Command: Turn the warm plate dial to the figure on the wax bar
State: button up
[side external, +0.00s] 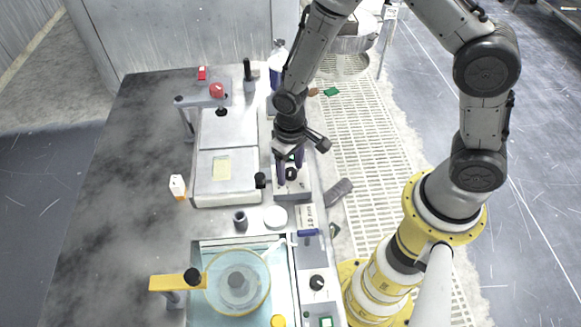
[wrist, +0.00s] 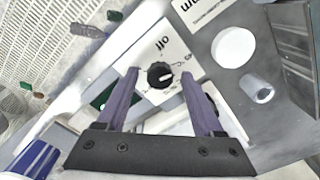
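The dial (wrist: 160,75) is a black round knob on a white sloped panel (wrist: 150,45) marked "off" with small figures. Its light mark points to the right in the wrist view; the figure there is too small to read. My gripper (wrist: 160,76) is open, with its purple fingers on either side of the knob and gaps visible. In the side external view my gripper (side external: 290,170) is down over the panel box.
A white disc (side external: 275,217) and a grey cylinder (side external: 240,221) stand near the panel. A lettered white label (side external: 306,216) is beside them. A polishing platen (side external: 238,283) and another dial (side external: 317,282) are in front. A white-and-orange block (side external: 177,187) is at left.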

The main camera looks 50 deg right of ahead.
aim_at(290, 171)
notch_tip(290, 171, up, 14)
dwell(0.7)
jog(key=shift+f, duration=0.1)
